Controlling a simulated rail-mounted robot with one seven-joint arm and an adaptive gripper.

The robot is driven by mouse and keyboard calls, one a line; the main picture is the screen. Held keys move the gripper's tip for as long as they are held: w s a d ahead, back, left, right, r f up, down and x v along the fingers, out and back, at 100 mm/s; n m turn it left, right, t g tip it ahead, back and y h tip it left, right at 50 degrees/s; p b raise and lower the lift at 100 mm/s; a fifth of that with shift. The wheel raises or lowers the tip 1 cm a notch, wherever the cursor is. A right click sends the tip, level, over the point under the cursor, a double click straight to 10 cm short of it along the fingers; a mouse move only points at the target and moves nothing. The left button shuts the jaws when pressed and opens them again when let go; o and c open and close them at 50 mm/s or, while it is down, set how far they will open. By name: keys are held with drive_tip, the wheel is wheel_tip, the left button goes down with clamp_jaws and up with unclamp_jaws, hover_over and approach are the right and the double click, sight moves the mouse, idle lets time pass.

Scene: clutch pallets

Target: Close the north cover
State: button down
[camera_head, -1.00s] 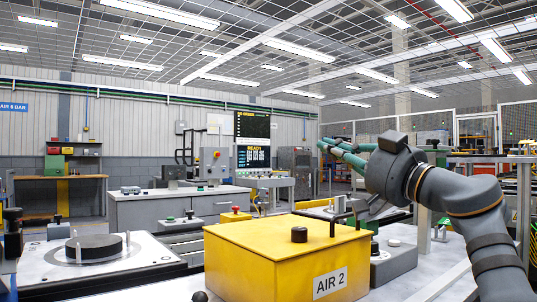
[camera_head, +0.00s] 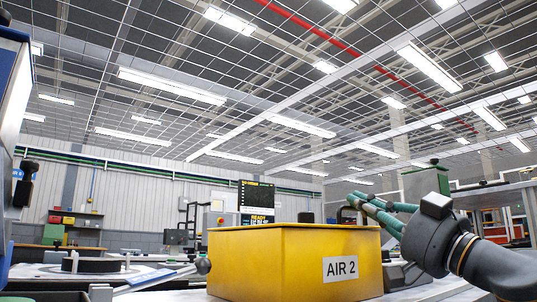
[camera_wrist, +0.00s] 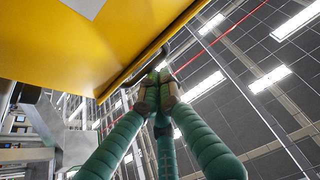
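A yellow box-shaped cover (camera_head: 290,262) marked AIR 2 stands at the middle of the head view. Its top face is hidden from this low angle. I cannot tell whether this is the north cover. My gripper (camera_head: 350,204), with green padded fingers, reaches in from the right to the cover's upper right corner. In the wrist view the yellow cover (camera_wrist: 95,45) fills the upper left, and my gripper (camera_wrist: 157,88) has its fingertips drawn together beside its edge. A dark curved bar (camera_wrist: 157,56) lies at the tips; whether they grip it is unclear.
A round dark disc (camera_head: 92,265) lies on a fixture at the left. A dark and blue machine part (camera_head: 12,110) stands close at the left edge. A grey bench (camera_head: 480,192) is behind my arm. A display (camera_head: 256,197) stands beyond the cover.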

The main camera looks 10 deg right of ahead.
drive_tip(key=shift+f, duration=0.6)
wheel_tip(320, 180, up, 4)
drive_tip(key=r+p, duration=0.1)
drive_tip(key=p, duration=0.3)
drive_tip(key=s+d+f+b, duration=0.3)
drive_tip(key=s+f+b, duration=0.4)
drive_tip(key=f+b, duration=0.1)
drive_tip(key=shift+f+b, duration=0.2)
drive_tip(key=shift+b, duration=0.15)
drive_tip(key=shift+d, duration=0.1)
drive_tip(key=p+x, duration=0.5)
drive_tip(key=x, duration=0.3)
drive_tip(key=shift+w+r, duration=0.15)
drive_tip(key=shift+r, duration=0.3)
